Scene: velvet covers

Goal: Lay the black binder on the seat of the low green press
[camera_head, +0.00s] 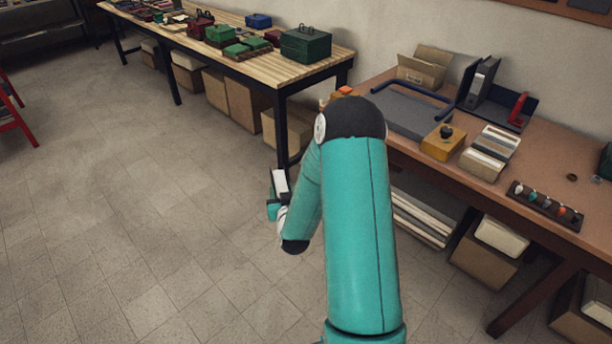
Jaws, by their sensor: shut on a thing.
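My gripper (275,197) is at the end of my teal arm, low over open floor in front of the tables. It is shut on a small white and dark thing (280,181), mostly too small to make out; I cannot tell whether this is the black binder. A dark grey binder (483,80) with a pale spine label stands upright at the back of the brown desk, well apart from my gripper. Low green pieces (238,50) lie on the light wooden table, beside a larger dark green box (306,44). I cannot tell which green thing is the press.
The light wooden table (265,68) holds several red, green and blue boxes. Boxes stand beneath both.

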